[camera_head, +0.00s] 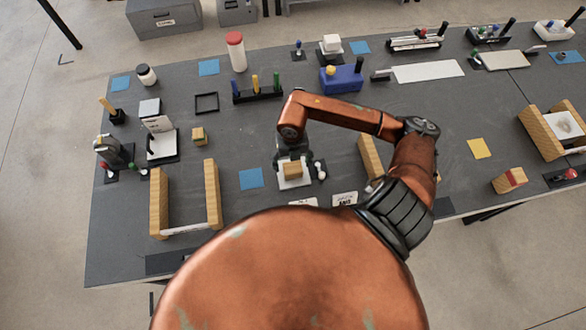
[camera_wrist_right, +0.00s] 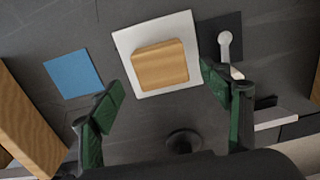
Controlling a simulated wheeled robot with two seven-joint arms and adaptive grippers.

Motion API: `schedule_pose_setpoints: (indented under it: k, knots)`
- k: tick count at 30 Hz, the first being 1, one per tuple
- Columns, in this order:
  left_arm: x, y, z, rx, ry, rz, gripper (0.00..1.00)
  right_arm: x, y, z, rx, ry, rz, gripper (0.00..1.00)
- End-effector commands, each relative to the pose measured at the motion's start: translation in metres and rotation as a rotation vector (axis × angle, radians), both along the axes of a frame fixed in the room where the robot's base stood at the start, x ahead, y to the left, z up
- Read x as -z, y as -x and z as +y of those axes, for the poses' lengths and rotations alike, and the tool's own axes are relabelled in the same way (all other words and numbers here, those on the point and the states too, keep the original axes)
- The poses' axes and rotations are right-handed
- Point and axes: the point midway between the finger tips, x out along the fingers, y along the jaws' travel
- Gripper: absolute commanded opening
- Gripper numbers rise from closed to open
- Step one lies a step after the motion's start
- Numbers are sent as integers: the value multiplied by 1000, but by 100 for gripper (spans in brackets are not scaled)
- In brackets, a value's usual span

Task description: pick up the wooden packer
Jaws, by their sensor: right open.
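The wooden packer (camera_head: 292,170) is a small light-wood block lying on a square white plate (camera_head: 291,184) near the middle of the table. In the right wrist view the packer (camera_wrist_right: 160,65) lies beyond my right gripper's fingertips, slightly turned on the white plate (camera_wrist_right: 128,42). My right gripper (camera_head: 295,158) is over the plate. Its green-padded fingers (camera_wrist_right: 164,82) are spread wide with nothing between them. They show to either side of the packer, apart from it. My left gripper is in neither view.
A white-knobbed piece (camera_wrist_right: 225,45) on a dark pad stands right beside the plate. A blue square (camera_head: 251,178) lies flat to the left. Upright wooden boards (camera_head: 212,194) stand farther left, and another wooden board (camera_head: 370,157) stands to the right. A blue box (camera_head: 341,79) stands behind.

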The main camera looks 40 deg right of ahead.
Motion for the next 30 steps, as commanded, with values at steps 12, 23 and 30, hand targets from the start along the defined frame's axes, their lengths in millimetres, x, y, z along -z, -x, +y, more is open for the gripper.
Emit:
schedule_pose_setpoints:
  k: [12,23,30]
  knots:
    - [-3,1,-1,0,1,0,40,49,-1,-5,3,0,0,71]
    - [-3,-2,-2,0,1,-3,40,49,0,-5,4,0,0,61]
    - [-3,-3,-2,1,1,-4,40,49,0,-5,4,0,0,45]
